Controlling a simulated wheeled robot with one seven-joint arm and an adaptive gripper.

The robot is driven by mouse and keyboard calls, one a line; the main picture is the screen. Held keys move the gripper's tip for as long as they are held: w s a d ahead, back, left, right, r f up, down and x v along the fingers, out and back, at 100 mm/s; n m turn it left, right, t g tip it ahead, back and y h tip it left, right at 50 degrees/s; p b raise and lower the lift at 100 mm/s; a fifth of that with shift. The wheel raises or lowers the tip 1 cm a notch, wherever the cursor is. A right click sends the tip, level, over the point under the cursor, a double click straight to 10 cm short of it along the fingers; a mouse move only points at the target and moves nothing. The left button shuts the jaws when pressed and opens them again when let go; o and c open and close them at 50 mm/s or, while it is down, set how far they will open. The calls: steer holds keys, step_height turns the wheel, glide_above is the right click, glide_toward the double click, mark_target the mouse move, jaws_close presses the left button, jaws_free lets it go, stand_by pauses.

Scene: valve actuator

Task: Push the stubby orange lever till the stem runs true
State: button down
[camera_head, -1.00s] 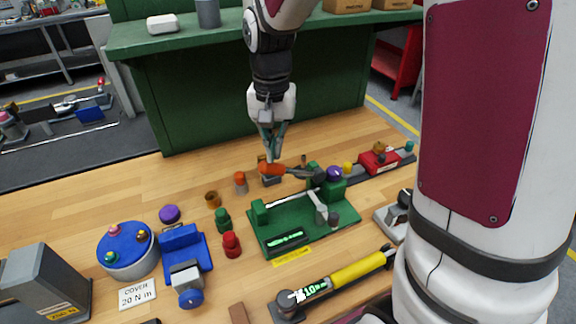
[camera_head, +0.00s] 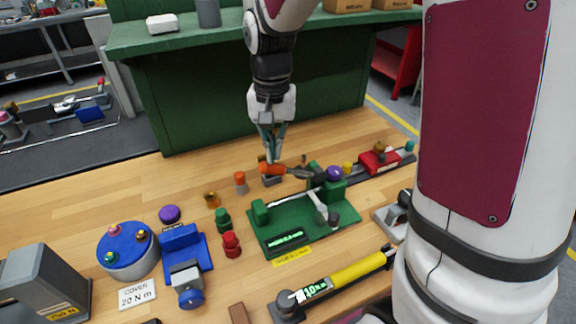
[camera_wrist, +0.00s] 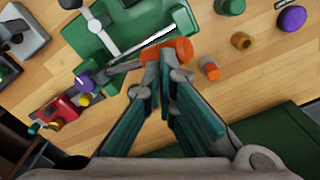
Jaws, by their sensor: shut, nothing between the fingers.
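The stubby orange lever (camera_head: 272,169) has a rounded orange end on a dark arm. The arm runs right to the green fixture (camera_head: 350,213), near a purple knob (camera_head: 334,174). A thin pale stem (camera_head: 290,200) lies along the fixture, above a display with a green trace (camera_head: 286,239). My gripper (camera_head: 271,157) points down, shut and empty, with its tips at the orange end. In the wrist view the tips (camera_wrist: 165,58) overlap the orange end (camera_wrist: 181,48); I cannot tell whether they press on it. The stem (camera_wrist: 150,42) shows there too.
An orange-topped peg (camera_head: 240,182), a brass piece (camera_head: 212,199) and green and red knobs (camera_head: 231,244) stand left of the fixture. A yellow-handled wrench (camera_head: 350,273) lies in front. A red block (camera_head: 378,158) is at the right. Bare wood (camera_head: 110,190) lies at the back left.

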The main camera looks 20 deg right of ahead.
mark_target(270, 169)
steer(key=shift+f, duration=0.95)
steer(key=shift+f+b, duration=0.3)
steer(key=shift+b, duration=0.05)
steer(key=shift+a+f+b, duration=0.15)
steer(key=shift+a+f, duration=0.1)
steer(key=shift+f, duration=0.25)
steer(key=shift+a+f+b, duration=0.15)
steer(key=shift+a+f, duration=0.05)
steer(key=shift+f, duration=0.3)
steer(key=shift+a+f, duration=0.1)
steer(key=shift+f, duration=0.4)
stand_by(0.4)
steer(key=shift+a+f+b, duration=0.15)
steer(key=shift+f+b, duration=0.15)
steer(key=shift+f, duration=0.2)
steer(key=shift+a+f+b, duration=0.15)
steer(key=shift+f+b, duration=0.1)
steer(key=shift+f, duration=0.25)
stand_by(0.5)
steer(key=shift+f, duration=0.35)
steer(key=shift+a+f+b, duration=0.1)
steer(key=shift+f+b, duration=0.3)
steer(key=shift+f, duration=0.35)
steer(key=shift+r, duration=0.15)
stand_by(0.6)
